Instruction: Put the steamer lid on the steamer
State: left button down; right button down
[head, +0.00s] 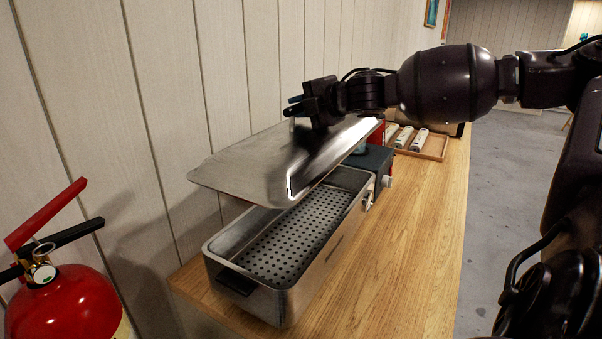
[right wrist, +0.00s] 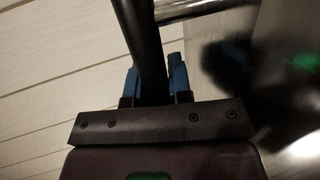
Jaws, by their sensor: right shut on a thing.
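The steamer (head: 318,278) is a long open metal box on the wooden table, with a perforated plate (head: 290,238) inside. The metal steamer lid (head: 240,175) hangs tilted above it, shifted toward the wall, so the near part of the steamer stays uncovered. My right gripper (head: 297,108) is above the lid, shut on its handle. In the right wrist view, the blue fingertips (right wrist: 157,80) are on both sides of a dark bar (right wrist: 148,45), and the shiny lid (right wrist: 285,75) shows at the right. My left gripper is not in view.
A red fire extinguisher (head: 65,300) stands at the lower left. The panelled wall (head: 90,110) is close behind the lid. A dark control box (head: 374,162) with a knob adjoins the steamer's far end. A wooden tray (head: 433,152) with white rolls lies beyond. The table's right side (head: 415,230) is clear.

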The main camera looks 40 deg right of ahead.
pick_arm(q)
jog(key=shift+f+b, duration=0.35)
jog(key=shift+b, duration=0.1)
pick_arm(e)
notch_tip(320, 180, down, 16)
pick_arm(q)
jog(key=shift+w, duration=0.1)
pick_arm(e)
jog(key=shift+w+f, duration=0.1)
dwell(0.3)
jog(key=c, duration=1)
grip_release()
jog(key=shift+c, duration=0.2)
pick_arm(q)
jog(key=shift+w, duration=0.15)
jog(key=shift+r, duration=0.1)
